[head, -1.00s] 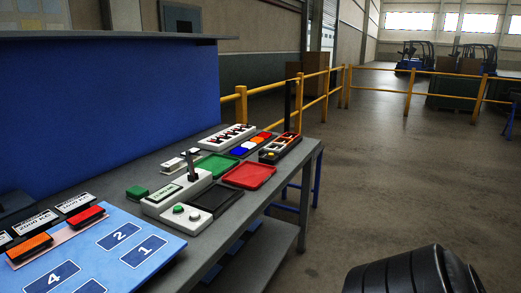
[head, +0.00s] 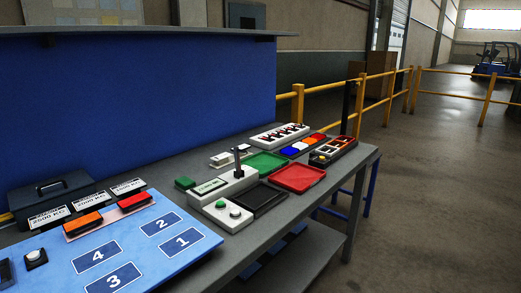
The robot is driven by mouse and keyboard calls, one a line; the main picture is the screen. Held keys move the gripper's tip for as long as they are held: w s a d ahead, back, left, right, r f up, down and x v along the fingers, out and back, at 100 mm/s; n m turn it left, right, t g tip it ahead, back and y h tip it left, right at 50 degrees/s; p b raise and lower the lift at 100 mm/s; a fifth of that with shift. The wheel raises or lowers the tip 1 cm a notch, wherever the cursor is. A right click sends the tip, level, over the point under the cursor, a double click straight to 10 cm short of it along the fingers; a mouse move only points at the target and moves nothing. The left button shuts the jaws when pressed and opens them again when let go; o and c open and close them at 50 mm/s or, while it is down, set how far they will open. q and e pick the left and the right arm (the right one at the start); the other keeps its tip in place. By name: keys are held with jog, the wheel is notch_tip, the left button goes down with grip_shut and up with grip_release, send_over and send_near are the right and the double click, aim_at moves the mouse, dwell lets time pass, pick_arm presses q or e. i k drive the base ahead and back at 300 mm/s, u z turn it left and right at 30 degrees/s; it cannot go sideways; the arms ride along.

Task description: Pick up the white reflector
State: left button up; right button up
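The white reflector (head: 301,146) appears as a small white piece in a row on the grey workbench (head: 262,228), towards its far end. It lies between a blue reflector (head: 290,151) and an orange one (head: 309,141), with a red one (head: 318,136) beyond. Nothing visibly covers it, but it is small and far off. Neither of my grippers is in view.
A green tray (head: 266,163), a red tray (head: 298,178) and a black tray (head: 262,199) lie nearer. A blue panel (head: 140,110) backs the bench. Open floor (head: 440,200) lies to the right.

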aim_at(243, 147)
jog(key=z, duration=0.95)
jog(key=i, duration=1.05)
jog(key=z, duration=0.75)
jog(key=i, duration=1.5)
jog(key=u, duration=0.75)
